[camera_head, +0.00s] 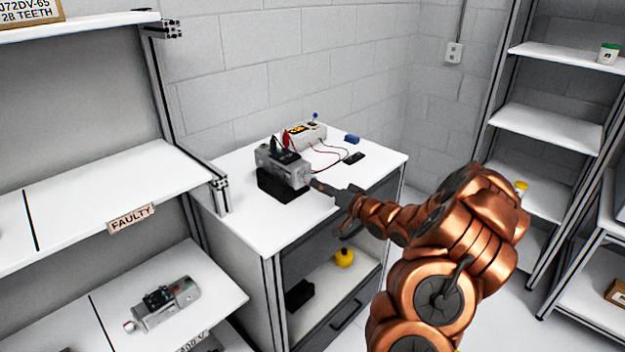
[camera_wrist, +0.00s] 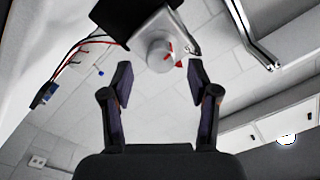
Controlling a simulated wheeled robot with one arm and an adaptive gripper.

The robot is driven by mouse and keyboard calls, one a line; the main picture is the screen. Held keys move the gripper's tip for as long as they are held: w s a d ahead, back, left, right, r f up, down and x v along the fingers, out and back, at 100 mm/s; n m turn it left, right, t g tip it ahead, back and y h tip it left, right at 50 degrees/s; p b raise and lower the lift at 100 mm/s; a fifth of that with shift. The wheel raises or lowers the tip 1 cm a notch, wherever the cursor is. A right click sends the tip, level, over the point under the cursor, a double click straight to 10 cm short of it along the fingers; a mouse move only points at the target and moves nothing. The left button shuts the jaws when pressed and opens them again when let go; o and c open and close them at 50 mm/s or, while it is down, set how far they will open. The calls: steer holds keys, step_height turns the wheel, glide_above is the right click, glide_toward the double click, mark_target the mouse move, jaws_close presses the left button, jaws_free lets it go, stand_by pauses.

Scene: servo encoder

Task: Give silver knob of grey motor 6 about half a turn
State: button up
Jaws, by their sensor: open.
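A grey motor (camera_head: 284,164) sits on a black stand (camera_head: 283,187) on the white bench. In the wrist view the motor's silver knob (camera_wrist: 160,52) faces me, with a red mark beside it on the motor's end face. My gripper (camera_head: 318,186) is at the motor's right end in the head view. In the wrist view my gripper (camera_wrist: 162,75) is open, its two fingers apart, with the knob just beyond and between the fingertips. I see no contact. No number is readable on the motor. In the head view my fingertips hide most of the knob.
A white meter box (camera_head: 305,135) with red and black leads stands behind the motor. A blue block (camera_head: 352,139) and a black item (camera_head: 355,158) lie on the bench (camera_head: 225,170). Another grey motor (camera_head: 165,303) lies on a shelf at the lower left, below the FAULTY label (camera_head: 131,218).

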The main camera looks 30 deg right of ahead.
mark_target(309, 179)
steer(key=shift+p+x, duration=0.45)
steer(key=shift+x, duration=1.55)
jaws_close()
